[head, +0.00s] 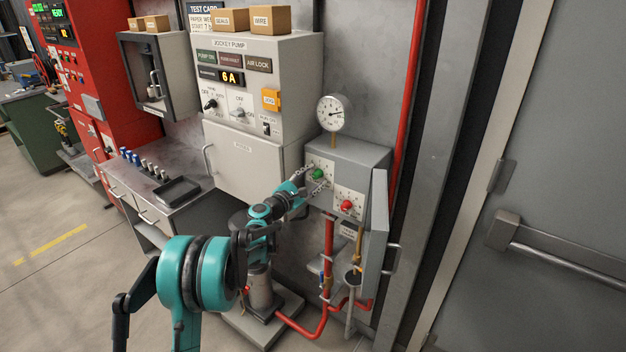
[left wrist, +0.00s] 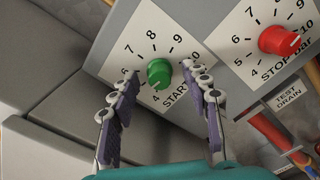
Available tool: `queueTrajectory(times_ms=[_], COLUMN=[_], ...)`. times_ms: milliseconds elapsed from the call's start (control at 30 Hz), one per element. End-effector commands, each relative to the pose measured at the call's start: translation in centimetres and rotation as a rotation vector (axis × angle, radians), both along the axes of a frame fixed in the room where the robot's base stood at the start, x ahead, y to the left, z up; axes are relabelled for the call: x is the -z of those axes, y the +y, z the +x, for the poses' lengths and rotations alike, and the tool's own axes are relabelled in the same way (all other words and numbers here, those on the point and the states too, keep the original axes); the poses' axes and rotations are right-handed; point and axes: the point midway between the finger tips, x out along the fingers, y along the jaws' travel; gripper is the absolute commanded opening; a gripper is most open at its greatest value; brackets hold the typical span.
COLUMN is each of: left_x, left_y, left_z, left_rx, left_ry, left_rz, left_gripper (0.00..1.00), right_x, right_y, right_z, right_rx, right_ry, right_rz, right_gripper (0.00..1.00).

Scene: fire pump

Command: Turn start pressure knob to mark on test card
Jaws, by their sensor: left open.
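The green start pressure knob (left wrist: 160,73) sits on a white dial plate marked START on the grey pressure box (head: 364,158). It also shows in the head view (head: 317,174). Its white pointer line is toward the lower side of the dial, near the 4. My left gripper (left wrist: 158,98) is open, its two fingers on either side of the knob and apart from it. The red stop knob (left wrist: 278,40) is to the right on its own dial. The test card (head: 205,16) is at the top of the head view, partly cut off. My right gripper is not in view.
A round gauge (head: 334,113) stands on top of the box. The box's open door (head: 377,247) hangs at its right. Red pipes (head: 327,270) run below. The jockey pump cabinet (head: 262,90) stands left of the box, with a bench (head: 150,180) beside it.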

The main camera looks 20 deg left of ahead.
Motion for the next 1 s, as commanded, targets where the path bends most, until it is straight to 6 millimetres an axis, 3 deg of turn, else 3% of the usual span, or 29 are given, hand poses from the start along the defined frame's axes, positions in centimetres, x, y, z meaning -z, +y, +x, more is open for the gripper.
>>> queueTrajectory(times_ms=[67, 233, 267, 667, 1000], left_x=[-0.01, -0.01, -0.01, -0.01, 0.0], left_y=[0.01, 0.01, 0.01, 0.01, 0.0], left_z=[-0.02, -0.04, -0.04, -0.05, -0.05], left_rx=[0.0, 0.0, 0.0, 0.0, 0.001], left_ry=[0.0, 0.0, 0.0, -0.017, -0.098], left_rz=[0.0, 0.0, 0.0, 0.046, 0.271], left_gripper=[0.47, 0.02, 0.0, 0.0, 0.0], right_x=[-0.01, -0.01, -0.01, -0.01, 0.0], right_y=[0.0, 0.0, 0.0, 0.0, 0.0], right_z=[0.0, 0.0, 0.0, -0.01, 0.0], right_rx=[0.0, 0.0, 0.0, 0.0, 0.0], right_ry=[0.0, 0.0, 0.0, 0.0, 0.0], right_rz=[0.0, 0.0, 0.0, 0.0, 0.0], right_gripper=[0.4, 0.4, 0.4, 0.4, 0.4])
